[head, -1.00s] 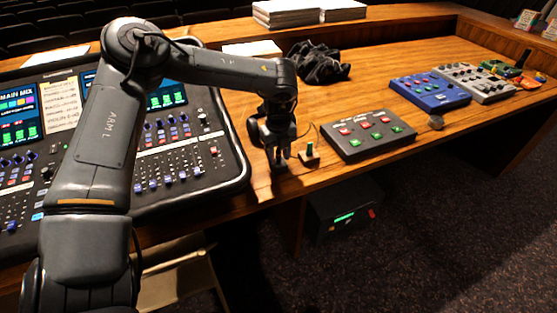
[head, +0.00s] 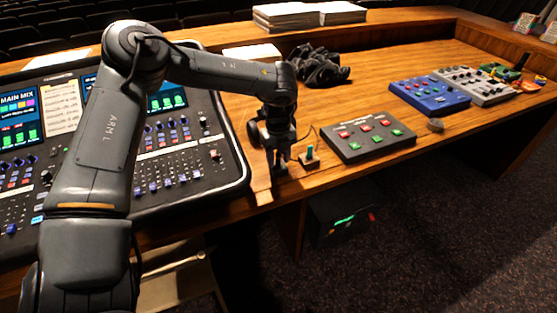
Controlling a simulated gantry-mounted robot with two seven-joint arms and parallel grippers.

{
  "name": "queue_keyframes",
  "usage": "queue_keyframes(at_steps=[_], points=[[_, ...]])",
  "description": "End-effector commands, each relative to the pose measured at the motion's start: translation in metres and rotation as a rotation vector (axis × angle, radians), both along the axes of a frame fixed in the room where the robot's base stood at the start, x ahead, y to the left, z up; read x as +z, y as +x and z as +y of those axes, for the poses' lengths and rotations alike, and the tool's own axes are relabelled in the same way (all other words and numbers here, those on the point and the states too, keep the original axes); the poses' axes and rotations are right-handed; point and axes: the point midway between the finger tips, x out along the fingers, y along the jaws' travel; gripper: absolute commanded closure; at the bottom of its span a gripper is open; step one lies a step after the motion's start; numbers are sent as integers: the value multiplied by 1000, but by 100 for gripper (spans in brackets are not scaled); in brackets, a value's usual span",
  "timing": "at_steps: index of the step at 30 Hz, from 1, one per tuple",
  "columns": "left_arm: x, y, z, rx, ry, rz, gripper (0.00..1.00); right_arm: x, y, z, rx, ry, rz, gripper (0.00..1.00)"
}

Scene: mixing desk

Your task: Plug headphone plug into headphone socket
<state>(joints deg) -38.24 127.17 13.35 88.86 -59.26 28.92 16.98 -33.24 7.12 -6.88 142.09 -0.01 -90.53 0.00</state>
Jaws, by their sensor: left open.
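My left gripper (head: 281,163) points down over the desk's front strip, between the mixing console and the button box. Its jaws are open, and I see nothing held between them. Just right of it, a small light block (head: 309,161) stands on the desk with a short green-teal upright piece (head: 310,152) on top. A thin dark cable runs close by. I cannot tell for sure whether this piece is the headphone plug. A dark rounded thing shows partly behind the gripper, too hidden to name. I cannot make out the headphone socket. My right gripper is not in view.
The mixing console (head: 180,150) lies left of the gripper. A grey box (head: 367,137) with red and green buttons is close on the right. A black crumpled bundle (head: 318,68) lies behind. A blue unit (head: 429,95) sits farther right. Bare wood lies between.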

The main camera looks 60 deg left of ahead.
Motion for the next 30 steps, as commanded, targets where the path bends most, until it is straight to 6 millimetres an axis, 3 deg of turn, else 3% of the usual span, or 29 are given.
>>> queue_keyframes(at_steps=[2,11,30], points=[[0,0,0,0,0,0,56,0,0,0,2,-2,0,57],[0,0,0,0,0,-1,100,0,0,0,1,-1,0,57],[9,0,0,-1,0,-1,100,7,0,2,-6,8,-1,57]])
